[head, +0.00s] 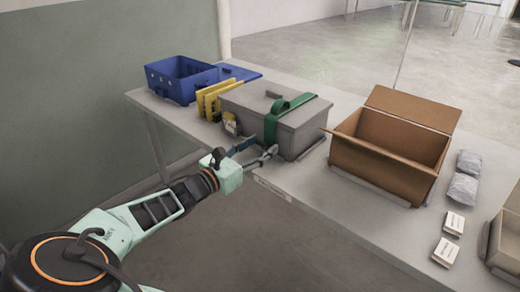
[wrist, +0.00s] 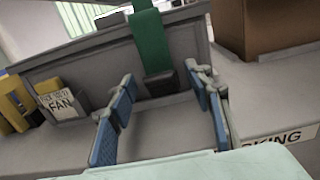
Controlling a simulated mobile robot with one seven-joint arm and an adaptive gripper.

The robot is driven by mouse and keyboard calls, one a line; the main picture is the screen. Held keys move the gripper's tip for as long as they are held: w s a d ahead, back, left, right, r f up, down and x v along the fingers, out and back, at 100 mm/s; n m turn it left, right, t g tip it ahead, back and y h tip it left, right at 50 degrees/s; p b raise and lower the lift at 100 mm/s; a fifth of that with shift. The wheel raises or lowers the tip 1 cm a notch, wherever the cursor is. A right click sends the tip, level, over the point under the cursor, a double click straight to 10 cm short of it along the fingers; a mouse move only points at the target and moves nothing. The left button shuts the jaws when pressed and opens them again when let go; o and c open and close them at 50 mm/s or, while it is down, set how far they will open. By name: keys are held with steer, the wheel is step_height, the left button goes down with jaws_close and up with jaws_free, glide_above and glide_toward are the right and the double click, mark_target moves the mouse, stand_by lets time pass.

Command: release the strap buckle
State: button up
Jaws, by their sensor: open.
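A grey lidded box (head: 297,122) stands on the table with a green strap (head: 274,122) over its lid and down its front. In the wrist view the strap (wrist: 149,42) runs down the box front (wrist: 100,65) to a dark buckle (wrist: 159,84) at its lower end. My gripper (head: 262,150) is at the front of the box. In the wrist view my gripper (wrist: 160,88) is open, with blue-padded fingers left and right of the buckle. The fingers look apart from the buckle; the exact gap in depth is hard to tell.
A blue crate (head: 180,80) and yellow items (head: 212,95) stand left of the box. A label (wrist: 278,138) marks the table's front edge.

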steer(key=shift+w, duration=0.1)
steer(key=shift+c, duration=0.5)
steer(key=c, duration=1)
steer(key=shift+o, duration=0.2)
steer(key=shift+s+a+f+t+h, duration=0.2)
steer(key=shift+f+t+h, duration=0.2)
steer(key=shift+t+h, duration=0.4)
steer(key=shift+s+a+f+t+h, duration=0.15)
steer(key=shift+f+t+h, duration=0.35)
steer(key=shift+t, duration=0.4)
steer(key=shift+d+r, duration=0.1)
steer(key=shift+r, duration=0.05)
steer(key=o, duration=1.1)
steer(key=shift+c, duration=0.2)
steer(key=v, duration=1.2)
